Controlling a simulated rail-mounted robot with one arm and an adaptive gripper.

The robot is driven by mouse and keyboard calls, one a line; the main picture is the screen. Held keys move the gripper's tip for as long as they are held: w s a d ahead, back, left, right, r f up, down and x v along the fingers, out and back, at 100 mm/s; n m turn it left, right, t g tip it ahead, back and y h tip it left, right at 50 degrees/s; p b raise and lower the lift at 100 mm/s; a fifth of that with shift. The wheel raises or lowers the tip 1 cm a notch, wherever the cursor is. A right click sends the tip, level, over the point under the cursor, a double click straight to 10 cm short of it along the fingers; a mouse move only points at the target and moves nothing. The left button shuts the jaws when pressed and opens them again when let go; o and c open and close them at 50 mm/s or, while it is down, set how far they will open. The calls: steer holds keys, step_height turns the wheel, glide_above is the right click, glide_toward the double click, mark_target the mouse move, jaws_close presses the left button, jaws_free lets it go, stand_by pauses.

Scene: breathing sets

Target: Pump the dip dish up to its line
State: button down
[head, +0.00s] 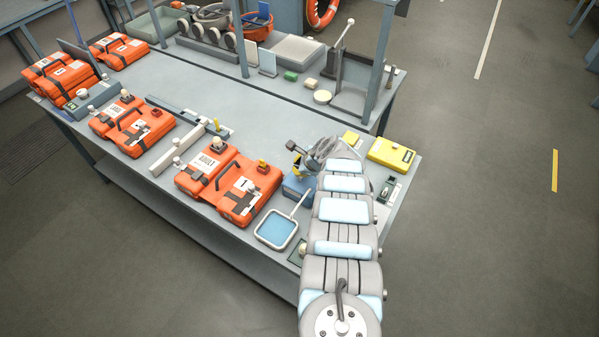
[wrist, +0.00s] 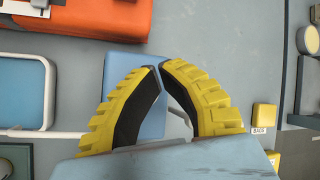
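The dip dish (head: 277,229) is a white-rimmed square dish with a blue inside, near the table's front edge; its right part shows at the left of the wrist view (wrist: 22,92). I cannot make out its line or the exact level. A blue block (head: 297,188), likely the pump, stands behind it, and a thin pale rod or spout lies between them. My gripper (wrist: 159,66) is over the blue block (wrist: 128,64), its yellow-and-black fingertips together with nothing visible between them. The fingers cover much of the block, and I cannot tell whether they touch it.
Orange cases (head: 245,190) stand left of the dish; one edge shows in the wrist view (wrist: 90,18). A yellow box (head: 391,154) and a small green-based device (head: 388,188) are to the right. A divider bar (head: 180,146) separates the cases. The table middle (head: 200,85) has free room.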

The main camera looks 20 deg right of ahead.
steer(key=shift+f+b, duration=0.7)
steer(key=shift+f, duration=0.05)
stand_by(0.7)
steer(key=shift+r, duration=0.1)
steer(key=shift+s+r+p, duration=0.1)
steer(key=shift+r+p, duration=1.3)
steer(key=shift+r+p, duration=0.75)
steer(key=shift+r, duration=0.1)
steer(key=shift+r+p, duration=1.25)
steer(key=shift+r, duration=0.5)
steer(key=shift+f, duration=0.15)
